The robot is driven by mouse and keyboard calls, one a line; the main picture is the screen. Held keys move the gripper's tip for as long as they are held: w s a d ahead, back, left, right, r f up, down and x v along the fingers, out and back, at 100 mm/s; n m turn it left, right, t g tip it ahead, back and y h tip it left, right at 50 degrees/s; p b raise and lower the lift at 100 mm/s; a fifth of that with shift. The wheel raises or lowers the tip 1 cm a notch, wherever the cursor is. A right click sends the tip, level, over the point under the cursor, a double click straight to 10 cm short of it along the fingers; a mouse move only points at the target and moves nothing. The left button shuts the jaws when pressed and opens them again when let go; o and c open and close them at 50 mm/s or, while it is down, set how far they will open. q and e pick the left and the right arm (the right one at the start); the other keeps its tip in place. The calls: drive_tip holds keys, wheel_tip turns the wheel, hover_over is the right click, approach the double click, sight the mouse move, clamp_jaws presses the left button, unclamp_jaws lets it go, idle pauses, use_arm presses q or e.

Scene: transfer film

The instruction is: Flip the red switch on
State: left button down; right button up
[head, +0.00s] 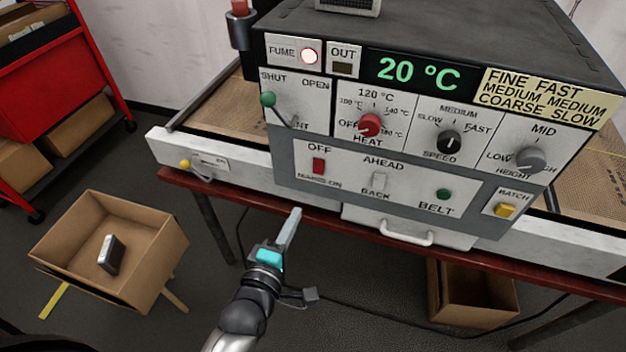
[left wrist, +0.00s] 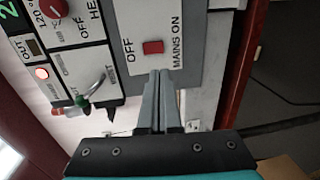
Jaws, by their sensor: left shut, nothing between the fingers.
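The red switch (head: 318,166) sits on the lower grey-and-white panel of the machine, between the labels OFF above and MAINS ON below. In the left wrist view the red switch (left wrist: 153,47) shows just beyond the fingertips. My left gripper (head: 294,214) is shut and empty, below and in front of the panel, its fingers pointing up toward it. In the left wrist view my left gripper (left wrist: 161,75) has its fingers together, close below the switch; whether they touch the panel I cannot tell. My right gripper is not in view.
Beside the switch are a white AHEAD/BACK switch (head: 379,183) and a green belt button (head: 443,194). A green-knobbed lever (head: 268,99) and red heat knob (head: 369,125) are above. The display (head: 418,74) reads 20 °C. An open cardboard box (head: 160,268) stands at lower left.

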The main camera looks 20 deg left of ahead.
sight(318, 173)
use_arm(q)
drive_tip(key=w, duration=0.4)
drive_tip(key=w+f, duration=0.1)
drive_tip(key=w, duration=0.3)
drive_tip(key=w+b, duration=0.1)
drive_tip(key=w, duration=0.3)
drive_tip(key=shift+w+d+f, duration=0.2)
drive_tip(key=shift+d+f, duration=0.05)
drive_tip(key=shift+f, duration=0.05)
drive_tip(key=shift+w+f+b, duration=0.15)
drive_tip(key=shift+f+b, duration=0.1)
drive_tip(key=shift+b, duration=0.6)
drive_tip(key=shift+r, duration=0.2)
